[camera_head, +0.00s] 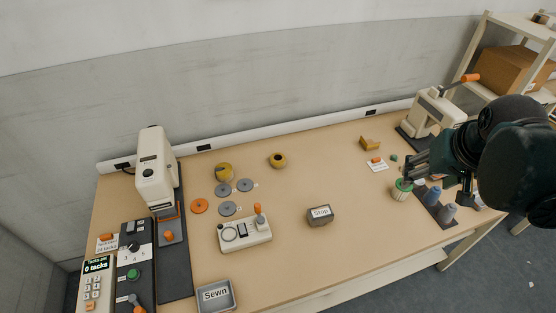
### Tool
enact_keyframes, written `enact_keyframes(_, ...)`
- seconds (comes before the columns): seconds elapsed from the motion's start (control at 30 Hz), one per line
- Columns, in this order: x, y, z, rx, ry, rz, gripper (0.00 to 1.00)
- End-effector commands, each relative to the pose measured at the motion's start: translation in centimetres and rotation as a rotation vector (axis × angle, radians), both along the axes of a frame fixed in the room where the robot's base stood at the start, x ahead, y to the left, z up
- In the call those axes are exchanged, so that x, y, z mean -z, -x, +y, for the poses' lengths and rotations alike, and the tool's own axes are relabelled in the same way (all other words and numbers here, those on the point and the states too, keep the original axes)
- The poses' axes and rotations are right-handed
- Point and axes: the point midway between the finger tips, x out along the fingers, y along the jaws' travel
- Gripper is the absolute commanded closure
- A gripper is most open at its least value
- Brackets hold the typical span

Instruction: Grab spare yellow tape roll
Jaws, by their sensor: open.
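A yellow tape roll (278,160) with a dark centre lies on the table, left of the middle near the back wall. Another yellow, roll-like piece (224,171) with a dark part sits to its left, behind the grey discs. The picture does not show clearly which is the spare. My gripper (408,172) is open at the right side of the table, well right of both yellow pieces. It is just above or beside a green and white spool (402,189); I cannot tell whether they touch.
Grey discs (245,185), an orange disc (199,206), a control box (244,234) and a Stop block (320,216) lie in front. A cream machine (155,170) stands left, another (433,112) right. Blue-grey spools (448,213) stand near my gripper. Table between roll and gripper is mostly clear.

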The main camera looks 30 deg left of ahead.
Motion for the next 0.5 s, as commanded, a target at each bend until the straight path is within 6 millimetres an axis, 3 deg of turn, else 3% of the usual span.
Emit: enact_keyframes(0.5, 0.0, -6.6, 8.4, -0.124, 0.029, 0.089, 0.44)
